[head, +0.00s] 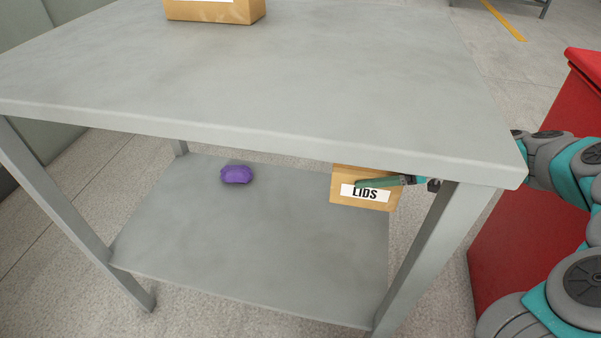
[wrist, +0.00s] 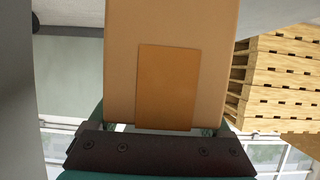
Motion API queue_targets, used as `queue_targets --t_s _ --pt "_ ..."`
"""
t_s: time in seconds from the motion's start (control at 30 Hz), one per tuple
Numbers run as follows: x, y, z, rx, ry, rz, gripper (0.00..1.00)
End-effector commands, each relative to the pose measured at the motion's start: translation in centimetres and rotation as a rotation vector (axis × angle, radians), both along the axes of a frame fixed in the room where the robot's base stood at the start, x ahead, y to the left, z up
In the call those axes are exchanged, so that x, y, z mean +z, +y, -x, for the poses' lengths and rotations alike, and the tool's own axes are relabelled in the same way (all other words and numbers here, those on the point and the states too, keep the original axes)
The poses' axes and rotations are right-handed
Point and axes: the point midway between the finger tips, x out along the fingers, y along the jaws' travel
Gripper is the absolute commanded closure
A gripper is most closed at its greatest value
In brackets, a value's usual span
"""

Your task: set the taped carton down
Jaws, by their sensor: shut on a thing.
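A tan carton with a white "LIDS" label (head: 350,203) is under the tabletop, near the right front leg of the table. It appears above the right part of the lower shelf (head: 270,240), and I cannot tell the gap beneath it. My gripper (head: 362,184) reaches in from the right below the tabletop edge and is shut on this carton. One green finger lies across its front; the far finger is hidden. In the wrist view the carton (wrist: 215,60) fills the middle between the fingers, with a darker brown tape-like patch (wrist: 167,88) on its face.
A purple lump (head: 237,174) lies on the back left of the lower shelf. Another carton (head: 215,12) stands on the grey tabletop (head: 250,80). A red cabinet (head: 540,190) is at right. Stacked wooden pallets (wrist: 280,80) show in the wrist view. The shelf's middle and front are clear.

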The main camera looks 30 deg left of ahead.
Motion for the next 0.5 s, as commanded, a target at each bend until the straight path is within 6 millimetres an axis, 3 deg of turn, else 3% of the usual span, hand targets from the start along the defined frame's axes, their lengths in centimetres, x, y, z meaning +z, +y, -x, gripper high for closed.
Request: queue_targets --t_s 0.3,0.5 --pt "-0.8 7.6 0.2 0.003 0.0 0.0 1.0" --pt "-1.2 11.5 0.1 0.0 -0.001 0.001 1.0"
